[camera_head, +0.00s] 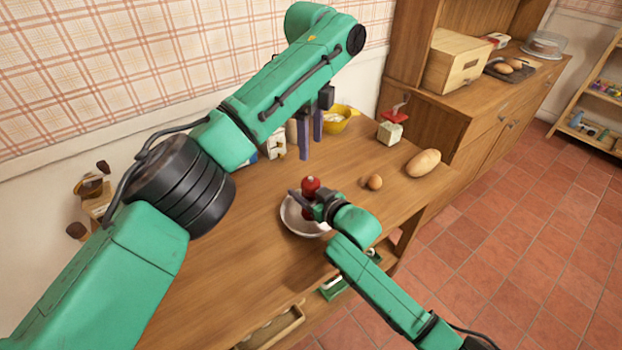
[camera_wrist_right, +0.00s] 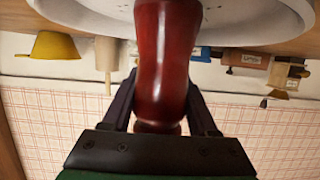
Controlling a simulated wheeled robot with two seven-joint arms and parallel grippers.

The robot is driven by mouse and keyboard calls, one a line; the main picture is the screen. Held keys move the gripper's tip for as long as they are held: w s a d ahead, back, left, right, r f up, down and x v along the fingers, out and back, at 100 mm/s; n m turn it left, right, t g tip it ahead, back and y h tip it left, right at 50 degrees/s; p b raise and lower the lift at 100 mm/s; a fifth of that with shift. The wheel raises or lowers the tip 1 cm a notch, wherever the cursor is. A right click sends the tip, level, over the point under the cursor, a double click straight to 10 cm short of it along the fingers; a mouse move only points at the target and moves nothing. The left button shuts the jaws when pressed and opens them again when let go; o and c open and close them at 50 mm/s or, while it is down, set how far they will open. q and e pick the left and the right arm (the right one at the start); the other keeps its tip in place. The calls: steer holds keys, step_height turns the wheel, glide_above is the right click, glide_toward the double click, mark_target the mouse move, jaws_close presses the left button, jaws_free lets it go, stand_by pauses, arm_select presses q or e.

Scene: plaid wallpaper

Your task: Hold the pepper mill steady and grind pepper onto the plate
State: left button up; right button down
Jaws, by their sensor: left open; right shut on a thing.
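The dark red pepper mill (camera_head: 310,184) is upright over the white plate (camera_head: 291,220) on the wooden table. My right gripper (camera_head: 308,201) is shut on the mill's body. In the right wrist view, which is upside down, the glossy mill (camera_wrist_right: 166,60) stands between the fingers of my right gripper (camera_wrist_right: 160,105), with the plate (camera_wrist_right: 265,22) at the top edge. I cannot tell whether the mill touches the plate. My left gripper (camera_head: 311,132) is open and empty, pointing down above the table behind the mill.
A brown egg (camera_head: 375,182) and a bread loaf (camera_head: 424,163) lie right of the plate. A yellow bowl (camera_head: 341,119) and a pale block with a red top (camera_head: 390,131) stand near the back. The table's front left is clear.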

mark_target(311, 180)
arm_select(q)
step_height(311, 180, down, 12)
steer(key=m, duration=3.2)
steer(key=shift+f+m, duration=0.1)
steer(key=shift+m, duration=0.3)
steer(key=c, duration=1.1)
